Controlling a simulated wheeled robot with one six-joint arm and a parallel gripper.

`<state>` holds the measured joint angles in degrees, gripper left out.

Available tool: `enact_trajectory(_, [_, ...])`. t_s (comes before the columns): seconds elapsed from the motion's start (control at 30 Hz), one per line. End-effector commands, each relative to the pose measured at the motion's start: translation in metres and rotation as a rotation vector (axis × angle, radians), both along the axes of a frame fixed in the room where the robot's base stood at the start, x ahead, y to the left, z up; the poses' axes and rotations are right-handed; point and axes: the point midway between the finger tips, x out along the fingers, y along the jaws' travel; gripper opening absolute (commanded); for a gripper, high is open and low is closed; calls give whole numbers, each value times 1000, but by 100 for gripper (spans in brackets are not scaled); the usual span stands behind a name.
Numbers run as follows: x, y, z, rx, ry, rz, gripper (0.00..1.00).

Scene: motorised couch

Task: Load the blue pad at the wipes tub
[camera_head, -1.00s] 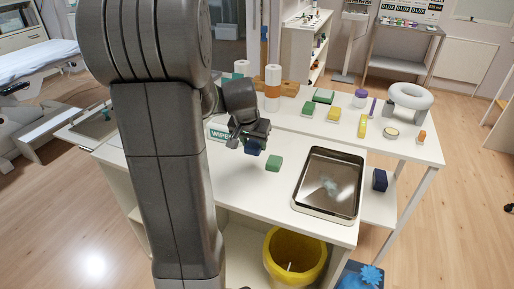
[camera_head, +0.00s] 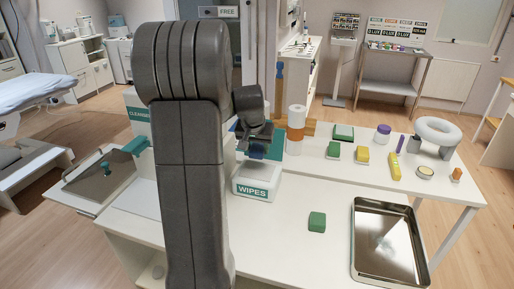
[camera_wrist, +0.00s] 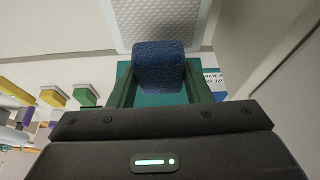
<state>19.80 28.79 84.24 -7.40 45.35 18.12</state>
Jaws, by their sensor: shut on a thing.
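The wipes tub (camera_head: 257,189) is a white box with a green WIPES label. It stands on the white table just right of my arm in the head view. My gripper (camera_head: 260,150) is over the tub and shut on the blue pad (camera_wrist: 158,66), which sits between the green fingers in the wrist view. A white textured surface (camera_wrist: 165,18) lies just beyond the pad there, seemingly in the tub. I cannot tell whether the pad touches it. The arm and gripper hide part of the tub's top in the head view.
A green pad (camera_head: 317,222) lies on the table right of the tub, beside a shiny metal tray (camera_head: 361,262). A paper-roll stack (camera_head: 296,117) stands behind. Several coloured blocks and a grey ring (camera_head: 438,126) occupy the rear table. The tabletop around the green pad is clear.

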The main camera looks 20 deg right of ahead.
Motion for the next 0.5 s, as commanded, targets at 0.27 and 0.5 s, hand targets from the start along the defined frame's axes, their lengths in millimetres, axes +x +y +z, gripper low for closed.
enact_trajectory(0.27, [0,0,-29,0,0,0,26])
enact_trajectory(0.5, [0,0,-51,0,0,-1,26])
